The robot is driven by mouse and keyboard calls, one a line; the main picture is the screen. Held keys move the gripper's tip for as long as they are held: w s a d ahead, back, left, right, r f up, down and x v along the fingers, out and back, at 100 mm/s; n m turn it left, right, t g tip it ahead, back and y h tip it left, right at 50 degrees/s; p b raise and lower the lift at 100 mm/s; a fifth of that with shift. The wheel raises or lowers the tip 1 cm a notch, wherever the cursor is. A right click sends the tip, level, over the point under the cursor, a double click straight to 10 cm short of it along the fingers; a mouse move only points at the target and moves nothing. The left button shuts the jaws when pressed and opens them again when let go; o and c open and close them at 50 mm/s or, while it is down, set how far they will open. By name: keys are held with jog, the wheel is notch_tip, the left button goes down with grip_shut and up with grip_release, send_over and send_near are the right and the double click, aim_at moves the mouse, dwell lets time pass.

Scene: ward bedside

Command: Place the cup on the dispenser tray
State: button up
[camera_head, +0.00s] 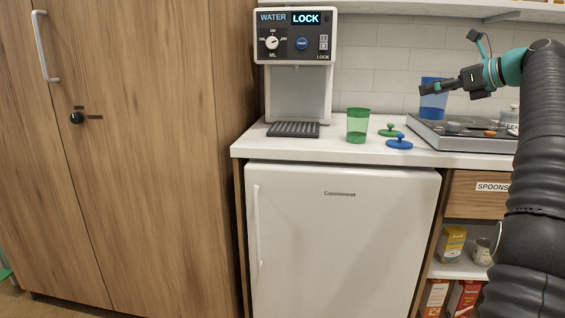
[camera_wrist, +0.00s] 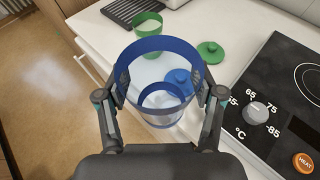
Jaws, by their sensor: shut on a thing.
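My gripper (camera_head: 432,88) is shut on the blue cup (camera_head: 434,106), near the left part of the hob. In the wrist view, the fingers of my gripper (camera_wrist: 162,82) hold the blue cup (camera_wrist: 150,46) from both sides, and I look down into its open top. The cup looks upright. The dispenser tray (camera_head: 293,129) is a dark ribbed grate on the counter below the water dispenser (camera_head: 296,62). It is bare. Its corner also shows at the top of the wrist view (camera_wrist: 122,11). The dispenser display reads LOCK.
A green cup (camera_head: 358,126) stands on the counter right of the tray. A green lid (camera_head: 391,131) and a blue lid (camera_head: 399,143) lie between it and the hob (camera_head: 455,138). A wooden cabinet (camera_head: 120,150) stands left of the counter.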

jog(key=s+a+f+m+h, duration=0.1)
jog(key=s+a+f, duration=0.2)
jog(key=f, duration=1.4)
jog(key=s+a+f+m+t+h, duration=0.1)
jog(key=s+a+f+h, duration=0.1)
jog(key=a+f, duration=0.9)
jog(key=s+a+f+m+t+h, duration=0.1)
jog(key=s+a+f, duration=0.3)
jog(key=f, duration=1.9)
jog(key=a+m, duration=0.1)
jog(key=a, duration=0.2)
jog(key=shift+s+a+f, duration=0.2)
jog(key=shift+a+f, duration=0.1)
jog(key=shift+a, duration=0.1)
